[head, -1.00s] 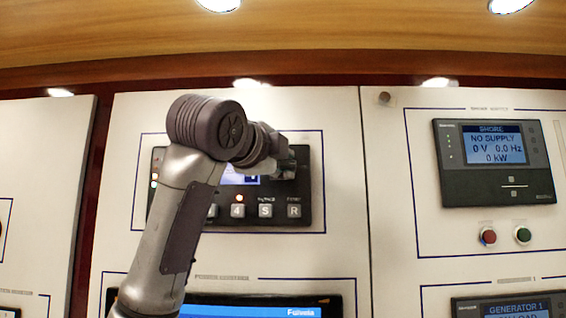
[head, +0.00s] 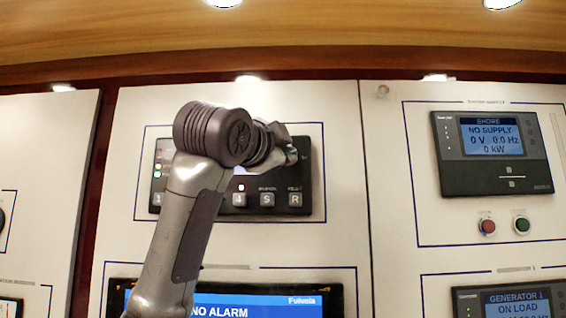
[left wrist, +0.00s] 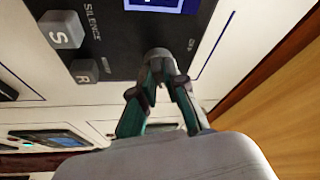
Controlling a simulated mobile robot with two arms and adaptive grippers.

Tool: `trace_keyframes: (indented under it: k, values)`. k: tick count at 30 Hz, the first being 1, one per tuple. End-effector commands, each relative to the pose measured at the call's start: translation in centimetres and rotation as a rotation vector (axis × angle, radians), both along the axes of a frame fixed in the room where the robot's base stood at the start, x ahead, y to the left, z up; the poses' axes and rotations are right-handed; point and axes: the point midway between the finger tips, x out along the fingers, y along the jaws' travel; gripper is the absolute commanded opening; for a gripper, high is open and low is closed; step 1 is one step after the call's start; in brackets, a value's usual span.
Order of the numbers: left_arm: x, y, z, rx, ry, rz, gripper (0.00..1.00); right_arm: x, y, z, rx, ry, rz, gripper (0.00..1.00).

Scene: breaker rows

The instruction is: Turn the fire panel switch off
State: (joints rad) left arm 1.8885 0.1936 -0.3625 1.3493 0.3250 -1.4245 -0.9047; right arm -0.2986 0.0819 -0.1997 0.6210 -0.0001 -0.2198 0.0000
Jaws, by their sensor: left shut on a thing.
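The fire panel (head: 309,180) is a black unit on the white wall panel, with grey buttons marked S and R along its lower edge. My left gripper (head: 290,152) is at its upper right part, and the wrist covers much of its screen. In the left wrist view, the panel face (left wrist: 110,22) fills the top. There my left gripper (left wrist: 158,75) is shut on a small grey rounded switch knob (left wrist: 158,54), beside a small label that reads poorly. The exact angle of the knob is hard to tell. My right gripper is not in view.
Below is a blue display (head: 265,304) reading NO ALARM. To the right are a SHORE meter (head: 460,180), a red button (head: 487,227), a green button (head: 521,226) and a GENERATOR 1 meter (head: 470,300). A wooden ledge (head: 300,62) runs above.

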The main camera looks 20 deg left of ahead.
Motion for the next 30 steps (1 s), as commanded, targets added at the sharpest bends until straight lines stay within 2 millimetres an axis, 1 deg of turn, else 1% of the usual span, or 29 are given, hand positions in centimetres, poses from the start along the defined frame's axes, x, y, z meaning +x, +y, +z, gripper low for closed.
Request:
trace_keyframes:
  k: [1,3,15,24,30]
  values:
    - [0.0,0.0,-0.4,-0.043,-0.016,0.0,0.0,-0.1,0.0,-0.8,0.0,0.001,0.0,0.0]
    - [0.0,-0.1,-0.4,-0.107,-0.036,-0.001,0.0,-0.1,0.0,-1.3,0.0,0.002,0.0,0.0]
    - [0.0,-0.2,-0.4,-0.474,-0.142,-0.002,0.0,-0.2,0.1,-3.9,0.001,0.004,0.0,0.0]
    - [0.0,-0.5,-0.3,-0.744,-0.22,-0.003,0.0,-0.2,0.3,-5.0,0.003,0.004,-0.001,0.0]
    - [0.0,-0.5,-0.2,-0.906,-0.267,-0.004,0.0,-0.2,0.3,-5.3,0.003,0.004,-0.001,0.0]
